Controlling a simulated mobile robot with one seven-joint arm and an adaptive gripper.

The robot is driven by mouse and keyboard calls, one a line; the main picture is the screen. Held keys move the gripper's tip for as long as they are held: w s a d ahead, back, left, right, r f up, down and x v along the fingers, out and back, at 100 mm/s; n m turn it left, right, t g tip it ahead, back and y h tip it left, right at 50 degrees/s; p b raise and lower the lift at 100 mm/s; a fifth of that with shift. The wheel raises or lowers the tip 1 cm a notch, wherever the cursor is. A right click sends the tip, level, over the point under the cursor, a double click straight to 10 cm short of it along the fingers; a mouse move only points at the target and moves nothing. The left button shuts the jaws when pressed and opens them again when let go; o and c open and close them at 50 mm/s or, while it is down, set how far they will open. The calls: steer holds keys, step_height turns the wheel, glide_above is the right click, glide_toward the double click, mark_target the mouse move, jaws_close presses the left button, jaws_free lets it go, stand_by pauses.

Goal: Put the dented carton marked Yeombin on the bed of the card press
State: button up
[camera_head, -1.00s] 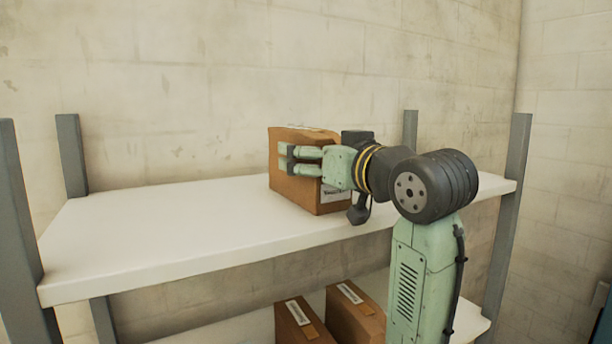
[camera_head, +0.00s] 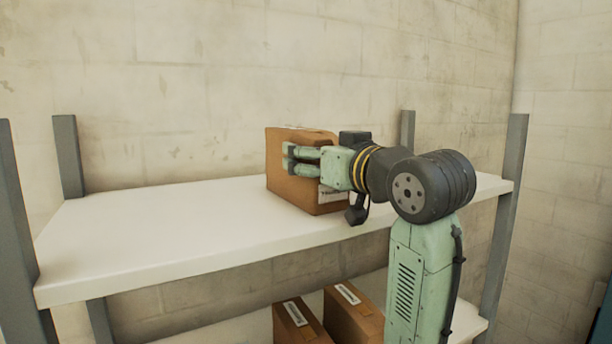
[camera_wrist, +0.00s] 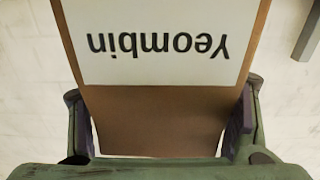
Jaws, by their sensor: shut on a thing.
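A brown carton (camera_head: 290,185) is at the shelf's front, right of the middle, in the head view. The wrist view shows its white label reading "Yeombin" upside down on the carton (camera_wrist: 150,125). My gripper (camera_head: 290,158) has its fingers along the carton and is shut on it. In the wrist view one finger of my gripper (camera_wrist: 160,128) is on each side of the carton. The carton looks upright, and I cannot tell whether its base touches the shelf. I cannot make out a dent. The card press is not in view.
The white upper shelf (camera_head: 150,230) is bare to the left of the carton. Grey posts (camera_head: 68,155) stand at its corners. Two more labelled cartons (camera_head: 300,322) (camera_head: 352,315) are on the lower level. A block wall (camera_head: 200,80) is close behind.

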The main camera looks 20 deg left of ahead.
steer(key=shift+r, duration=0.1)
steer(key=shift+r+b, duration=0.4)
steer(key=shift+r, duration=0.4)
steer(key=shift+s+d+r+b, duration=0.1)
steer(key=shift+s+r+b, duration=0.15)
steer(key=shift+r+b, duration=0.45)
steer(key=s+d+b, duration=0.1)
steer(key=s, duration=0.4)
steer(key=s+d+r+b, duration=0.1)
steer(key=s+d+b, duration=0.1)
steer(key=s, duration=0.2)
steer(key=s+d+b, duration=0.1)
steer(key=s+d, duration=0.1)
steer(key=s, duration=0.3)
steer(key=shift+s+d+r, duration=0.2)
steer(key=shift+s+r, duration=0.15)
